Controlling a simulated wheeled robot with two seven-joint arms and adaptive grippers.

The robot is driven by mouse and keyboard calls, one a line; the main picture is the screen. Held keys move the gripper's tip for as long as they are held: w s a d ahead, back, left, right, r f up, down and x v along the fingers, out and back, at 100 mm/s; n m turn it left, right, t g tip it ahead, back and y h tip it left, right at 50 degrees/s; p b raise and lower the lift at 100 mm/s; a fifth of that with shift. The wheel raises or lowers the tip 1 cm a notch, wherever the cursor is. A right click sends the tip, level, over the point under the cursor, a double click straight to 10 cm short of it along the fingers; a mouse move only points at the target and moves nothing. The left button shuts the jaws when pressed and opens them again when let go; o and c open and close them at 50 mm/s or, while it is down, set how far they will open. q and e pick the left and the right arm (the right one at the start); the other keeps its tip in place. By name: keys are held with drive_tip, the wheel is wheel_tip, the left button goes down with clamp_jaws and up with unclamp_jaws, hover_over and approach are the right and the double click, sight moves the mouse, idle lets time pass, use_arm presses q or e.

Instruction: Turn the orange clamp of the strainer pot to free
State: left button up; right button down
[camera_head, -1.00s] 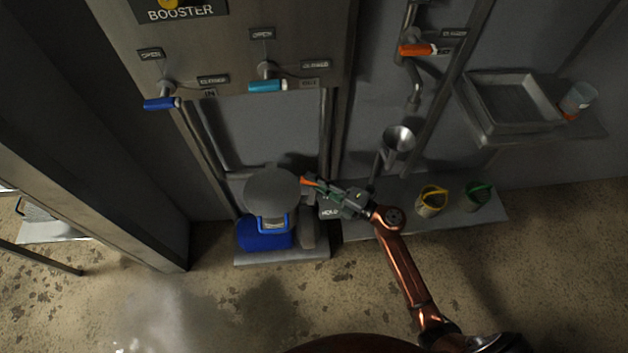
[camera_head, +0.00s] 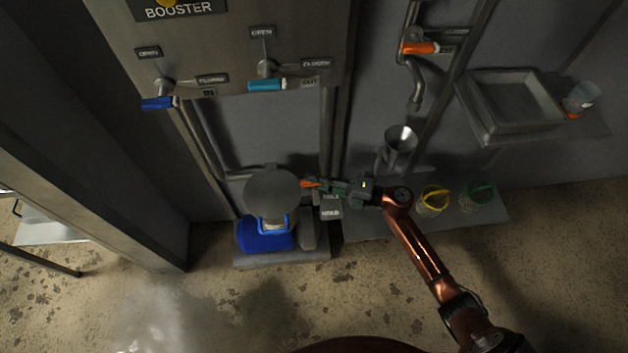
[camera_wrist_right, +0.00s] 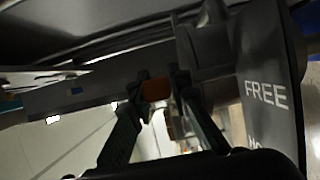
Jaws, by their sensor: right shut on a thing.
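The strainer pot (camera_head: 272,192) is a round grey-topped vessel above a blue pump body (camera_head: 264,236), low against the wall. Its orange clamp (camera_head: 308,183) sticks out at the pot's right side. My right gripper (camera_head: 318,184) reaches in from the right and is shut on the clamp. In the right wrist view the orange clamp (camera_wrist_right: 156,89) sits between the two dark fingers of the gripper (camera_wrist_right: 155,92). A dark plate (camera_wrist_right: 268,85) there reads FREE, with a partly hidden word below that begins HO. In the head view the label HOLD (camera_head: 331,213) lies below the gripper. My left gripper is not in view.
A metal funnel (camera_head: 399,138) stands right of the gripper. A yellow bucket (camera_head: 432,199) and a green bucket (camera_head: 481,194) stand on a low ledge. A steel tray (camera_head: 513,100) is on a shelf. Blue (camera_head: 158,103) and teal (camera_head: 267,85) valve handles are above.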

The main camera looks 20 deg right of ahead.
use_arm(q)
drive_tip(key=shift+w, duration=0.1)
use_arm(e)
drive_tip(key=shift+f, duration=0.1)
drive_tip(key=c, duration=1.8)
unclamp_jaws()
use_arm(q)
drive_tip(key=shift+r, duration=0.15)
